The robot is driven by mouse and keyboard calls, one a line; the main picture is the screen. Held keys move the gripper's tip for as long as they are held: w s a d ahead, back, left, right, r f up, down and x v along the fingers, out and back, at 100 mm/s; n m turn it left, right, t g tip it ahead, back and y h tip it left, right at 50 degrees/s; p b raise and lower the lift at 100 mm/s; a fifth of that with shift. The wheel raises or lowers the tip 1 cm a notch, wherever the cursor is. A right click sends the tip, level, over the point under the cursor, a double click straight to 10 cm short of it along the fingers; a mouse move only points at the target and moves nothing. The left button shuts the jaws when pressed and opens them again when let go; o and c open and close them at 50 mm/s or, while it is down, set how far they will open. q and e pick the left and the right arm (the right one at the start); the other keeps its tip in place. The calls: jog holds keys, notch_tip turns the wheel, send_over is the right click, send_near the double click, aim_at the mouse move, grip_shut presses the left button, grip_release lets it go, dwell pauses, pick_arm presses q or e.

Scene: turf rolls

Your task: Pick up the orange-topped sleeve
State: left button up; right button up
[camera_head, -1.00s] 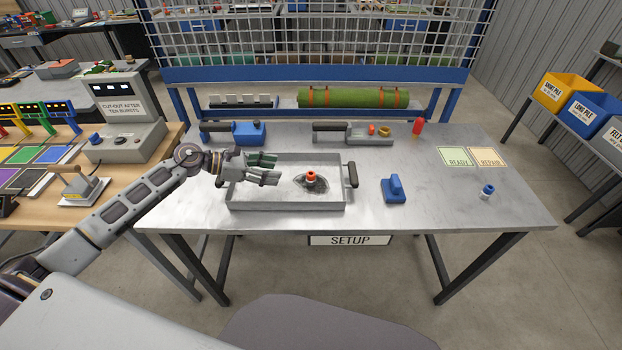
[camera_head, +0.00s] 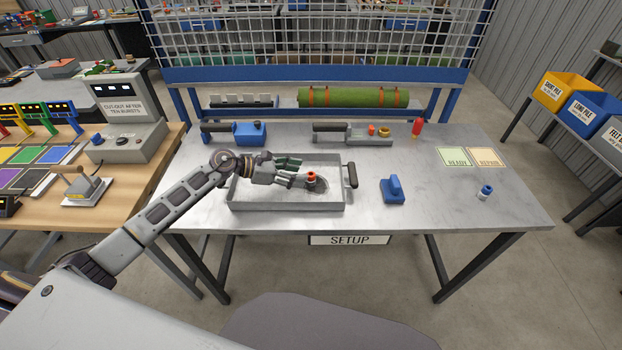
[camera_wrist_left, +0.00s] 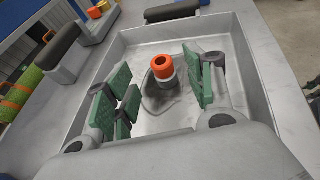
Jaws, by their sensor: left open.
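The orange-topped sleeve (camera_head: 312,177) stands upright in a shallow grey tray (camera_head: 287,207), on a dark patch of the tray floor. In the left wrist view the sleeve (camera_wrist_left: 162,67) shows an orange ring top with a hole and a pale lower body. My left gripper (camera_head: 296,172) is open and reaches over the tray from the left. In the left wrist view its green-padded fingers (camera_wrist_left: 160,92) stand apart on either side of the sleeve, which appears between and slightly beyond them. I cannot tell of any contact. My right gripper is not in view.
The tray has raised walls and a dark handle (camera_head: 352,175) on its right. A blue block tool (camera_head: 393,190) and a small blue-topped sleeve (camera_head: 486,192) stand to the right. A red item (camera_head: 417,127) and a green roll (camera_head: 352,97) are behind. The table's front right is clear.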

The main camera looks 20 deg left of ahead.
aim_at(311, 174)
pick_arm(q)
jog(key=shift+d+f, duration=0.1)
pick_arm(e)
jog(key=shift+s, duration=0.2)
pick_arm(q)
jog(key=shift+d, duration=0.1)
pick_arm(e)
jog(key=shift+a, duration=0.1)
pick_arm(q)
jog(key=shift+w+d, duration=0.15)
jog(key=shift+p+x, duration=0.55)
jog(key=shift+x, duration=1.75)
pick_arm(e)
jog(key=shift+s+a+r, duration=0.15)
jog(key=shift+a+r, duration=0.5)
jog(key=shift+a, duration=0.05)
pick_arm(q)
jog(key=shift+c, duration=0.3)
jog(key=c, duration=1.1)
